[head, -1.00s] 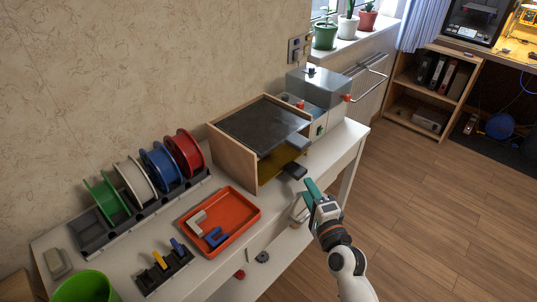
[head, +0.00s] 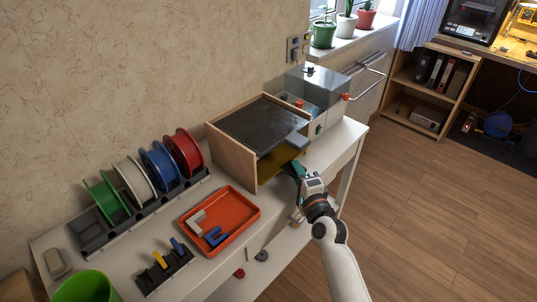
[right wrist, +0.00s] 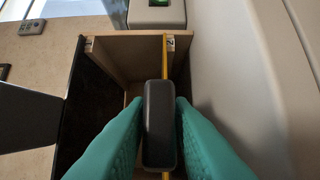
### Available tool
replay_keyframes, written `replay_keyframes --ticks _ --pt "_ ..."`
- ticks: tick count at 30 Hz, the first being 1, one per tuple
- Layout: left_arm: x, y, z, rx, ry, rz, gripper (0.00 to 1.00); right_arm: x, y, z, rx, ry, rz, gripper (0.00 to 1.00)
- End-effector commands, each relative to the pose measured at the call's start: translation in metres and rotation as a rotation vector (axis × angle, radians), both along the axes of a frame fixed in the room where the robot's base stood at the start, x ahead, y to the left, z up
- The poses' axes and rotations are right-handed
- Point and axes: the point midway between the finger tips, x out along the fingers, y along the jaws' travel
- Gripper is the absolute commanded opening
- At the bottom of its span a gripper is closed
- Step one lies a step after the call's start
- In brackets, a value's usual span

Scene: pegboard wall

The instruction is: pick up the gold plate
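The gold plate (head: 278,162) lies in the lower part of a wooden rack, below a dark plate; most of it is hidden inside. In the right wrist view it shows edge-on as a thin yellow line (right wrist: 165,60) behind its dark handle (right wrist: 160,125). My right gripper (head: 294,170) is at the rack's open front. In the right wrist view its teal fingers (right wrist: 160,130) lie on both sides of the handle with no clear gap, so it looks shut on it. My left gripper is not in view.
The wooden rack (head: 231,160) stands on a white table (head: 215,266), with the dark plate (head: 260,122) on top. An orange tray (head: 240,240) and spools stand to the left. A grey machine (head: 318,92) stands behind the rack. Open floor lies right.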

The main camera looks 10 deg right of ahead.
Motion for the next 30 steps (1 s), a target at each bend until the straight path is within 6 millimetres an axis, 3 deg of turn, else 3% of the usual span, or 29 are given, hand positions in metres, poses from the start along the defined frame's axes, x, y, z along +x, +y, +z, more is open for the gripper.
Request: replay_keyframes --ticks 1,3,4,17,30 --pt "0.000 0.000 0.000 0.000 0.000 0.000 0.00 0.000 0.000 0.000 0.000 0.000 0.000 0.12" --pt "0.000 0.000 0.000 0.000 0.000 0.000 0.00 0.000 0.000 0.000 0.000 0.000 0.000 0.01" --pt "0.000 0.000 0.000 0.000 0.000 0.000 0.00 0.000 0.000 0.000 0.000 0.000 0.000 0.00" --pt "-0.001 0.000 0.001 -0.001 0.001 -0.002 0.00 -0.002 -0.002 0.008 0.002 -0.004 -0.001 0.00" --pt "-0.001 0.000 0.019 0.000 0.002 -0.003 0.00 -0.004 -0.003 0.078 0.004 -0.005 -0.002 0.00"
